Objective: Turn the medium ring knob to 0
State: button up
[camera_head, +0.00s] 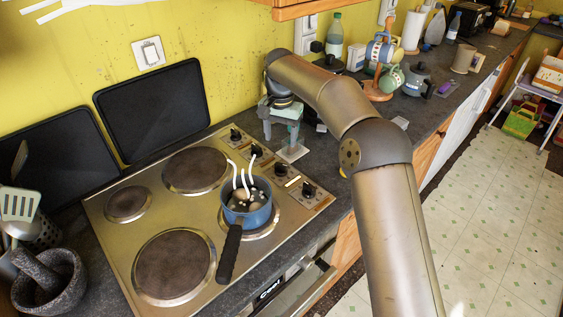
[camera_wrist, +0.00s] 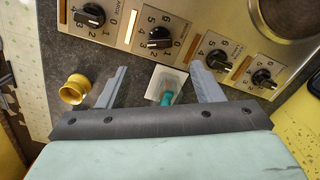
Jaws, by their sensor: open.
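The steel hob (camera_head: 150,180) has a row of several black knobs along its right edge. In the wrist view the knobs are a far-left one (camera_wrist: 88,15), a second (camera_wrist: 158,37), a third (camera_wrist: 217,60) and a far-right one (camera_wrist: 263,77). Each has a printed number scale. In the head view my gripper (camera_head: 281,137) is over the counter beside the knobs, touching none.
A blue saucepan (camera_head: 238,214) stands on the front-right ring, its black handle toward the front. A mug tree (camera_head: 377,85) stands behind the arm.

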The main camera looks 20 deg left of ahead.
aim_at(281, 164)
notch_tip(281, 164, down, 10)
jog(key=shift+f+p, duration=0.25)
jog(key=shift+p, duration=0.55)
jog(key=c, duration=1)
